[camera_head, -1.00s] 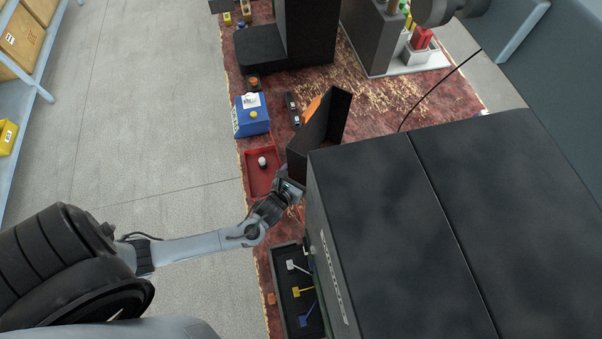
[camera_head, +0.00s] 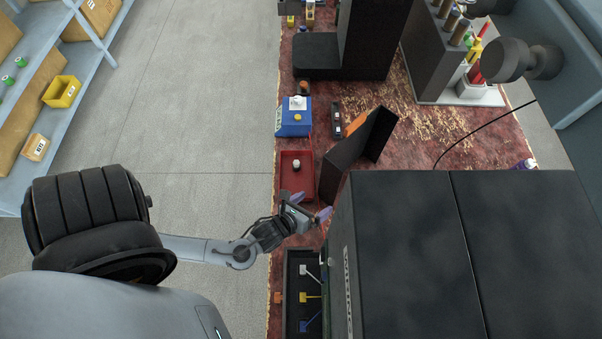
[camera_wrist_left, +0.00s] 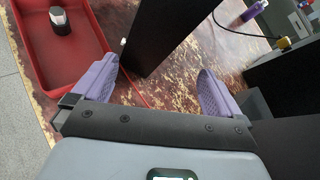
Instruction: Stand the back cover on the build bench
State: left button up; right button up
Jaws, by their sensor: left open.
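The back cover appears to be the dark folded panel (camera_head: 347,150) standing upright on the build bench (camera_head: 430,133), between the red tray and the large black machine. In the left wrist view it is a tall black slab (camera_wrist_left: 165,38) beyond my fingers, its lower end between them in the picture. My left gripper (camera_head: 311,206) is open and empty at the cover's near end; its purple fingers (camera_wrist_left: 158,78) are apart, and the cover appears clear of them. The cover's far side is partly hidden in the head view. My right gripper is not in view.
A red tray (camera_head: 287,180) with a small white-topped part lies left of the cover. A blue box (camera_head: 293,124) stands behind it. A large black machine (camera_head: 410,260) blocks the right. A dark tool tray (camera_head: 292,312) lies at the near edge. An orange piece (camera_head: 356,124) is beside the cover.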

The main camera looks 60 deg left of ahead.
pick_arm(q)
jog(key=s+d+r+n+g+h, duration=0.1)
jog(key=s+r+n+g, duration=0.3)
jog(key=n, duration=1)
jog(key=s+d+r+n+g+h, duration=0.1)
jog(key=s+d+r+n+g, duration=0.2)
jog(key=n, duration=1.1)
jog(key=shift+s+d+r+g+h, duration=0.25)
jog(key=shift+s+r+g, duration=0.35)
jog(key=shift+r, duration=1.05)
